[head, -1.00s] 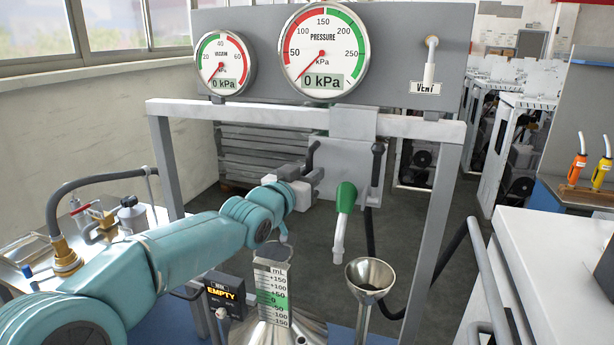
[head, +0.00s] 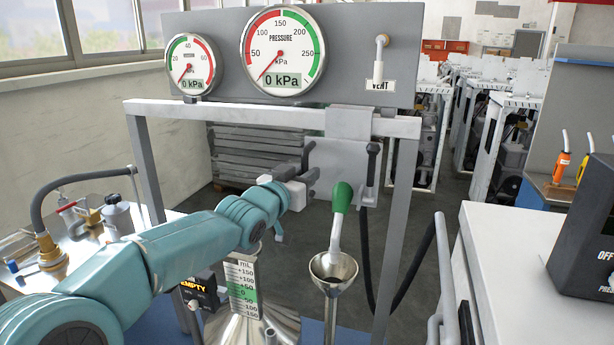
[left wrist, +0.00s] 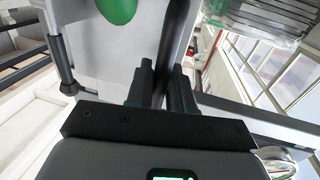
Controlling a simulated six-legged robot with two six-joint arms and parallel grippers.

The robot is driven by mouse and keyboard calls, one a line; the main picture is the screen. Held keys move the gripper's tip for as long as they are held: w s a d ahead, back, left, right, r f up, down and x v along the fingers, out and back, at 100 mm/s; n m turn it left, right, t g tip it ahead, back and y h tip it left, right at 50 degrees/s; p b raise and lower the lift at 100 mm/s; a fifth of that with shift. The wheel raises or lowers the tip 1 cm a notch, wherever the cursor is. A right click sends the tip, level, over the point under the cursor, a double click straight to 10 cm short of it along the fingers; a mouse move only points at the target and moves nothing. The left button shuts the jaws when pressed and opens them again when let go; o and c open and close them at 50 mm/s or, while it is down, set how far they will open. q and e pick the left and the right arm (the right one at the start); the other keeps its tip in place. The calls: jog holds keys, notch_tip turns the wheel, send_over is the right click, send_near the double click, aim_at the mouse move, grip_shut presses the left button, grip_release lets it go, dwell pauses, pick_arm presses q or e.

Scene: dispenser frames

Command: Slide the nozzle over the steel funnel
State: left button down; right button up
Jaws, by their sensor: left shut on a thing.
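The nozzle (head: 342,198), with a green grip and a pale spout, hangs below a grey carriage plate (head: 337,165) on the frame's crossbeam. The steel funnel (head: 333,268) stands below. The spout's tip overlaps the funnel's mouth in the head view; any gap in height or depth is hard to judge. My left gripper (head: 306,180) is shut on the carriage's black left handle (head: 306,153). In the left wrist view the dark fingers (left wrist: 161,80) close around the black bar (left wrist: 176,45), and the green grip (left wrist: 117,8) shows at the top. My right gripper is out of view.
The crossbeam (head: 255,116) rests on grey posts. Gauges read 0 kPa on the panel (head: 350,45). A black hose (head: 366,250) hangs right of the nozzle. A scale (head: 243,288) stands left of the funnel. A white cabinet (head: 515,235) is at right.

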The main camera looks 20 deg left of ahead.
pick_arm(q)
jog(key=shift+d, duration=0.2)
jog(key=c, duration=1.2)
grip_release()
jog(key=shift+o, duration=0.2)
jog(key=shift+d, duration=0.15)
jog(key=shift+a, duration=0.25)
jog(key=b+v, duration=0.4)
jog(key=v, duration=1.2)
jog(key=shift+s+a, duration=0.1)
jog(key=shift+s, duration=0.05)
